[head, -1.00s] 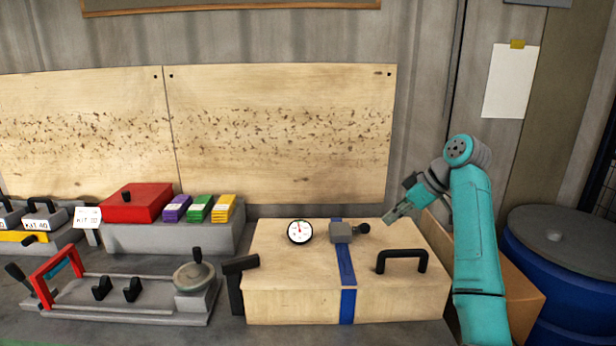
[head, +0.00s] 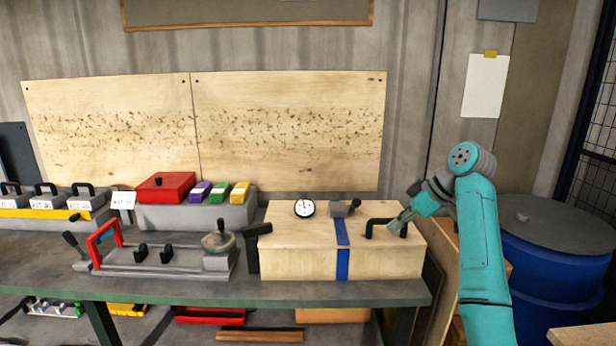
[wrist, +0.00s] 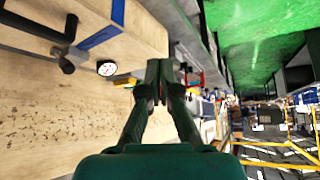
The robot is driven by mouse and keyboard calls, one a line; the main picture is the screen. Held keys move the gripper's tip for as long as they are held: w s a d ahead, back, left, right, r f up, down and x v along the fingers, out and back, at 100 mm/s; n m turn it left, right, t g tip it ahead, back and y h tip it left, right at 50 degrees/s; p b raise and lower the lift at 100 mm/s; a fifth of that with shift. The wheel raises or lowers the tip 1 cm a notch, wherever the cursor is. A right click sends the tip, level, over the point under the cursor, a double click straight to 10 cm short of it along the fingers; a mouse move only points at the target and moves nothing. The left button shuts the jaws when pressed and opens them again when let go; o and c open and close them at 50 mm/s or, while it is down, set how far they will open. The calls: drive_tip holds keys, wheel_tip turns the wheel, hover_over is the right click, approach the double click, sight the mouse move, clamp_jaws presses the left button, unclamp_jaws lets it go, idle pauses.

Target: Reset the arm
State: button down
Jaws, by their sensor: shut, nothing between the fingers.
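My gripper (head: 401,222) is at the end of my teal arm, at the right of the head view. It appears just in front of or beside the black handle (head: 372,229) on the wooden box (head: 300,262); I cannot tell whether they touch. In the wrist view the fingers of my gripper (wrist: 166,72) are together, with nothing between them. In that view the wooden box (wrist: 140,35) lies to the upper left, with its black handle at the corner.
A dial gauge (head: 304,208) and a blue strap (head: 342,262) are on the box. A fixture with a red handle (head: 103,231) and a red box (head: 165,187) stand to the left on the bench (head: 200,288). A blue barrel (head: 555,262) stands at the right.

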drive_tip(key=s+a+f+m+t+h, duration=0.1)
drive_tip(key=s+a+f+m+t, duration=0.15)
drive_tip(key=f, duration=1.15)
drive_tip(key=s+a+f+m+t, duration=0.1)
drive_tip(key=s+f+m, duration=0.2)
drive_tip(key=f, duration=1.2)
drive_tip(key=s+f+m+t+h, duration=0.2)
drive_tip(key=s+f+m, duration=0.1)
drive_tip(key=s+f, duration=1.25)
drive_tip(key=s+m+t+h, duration=0.3)
drive_tip(key=s, duration=2.4)
drive_tip(key=s+r+t, duration=0.2)
drive_tip(key=s+r, duration=1.5)
drive_tip(key=shift+s+d+r, duration=0.2)
drive_tip(key=shift+m+t, duration=0.25)
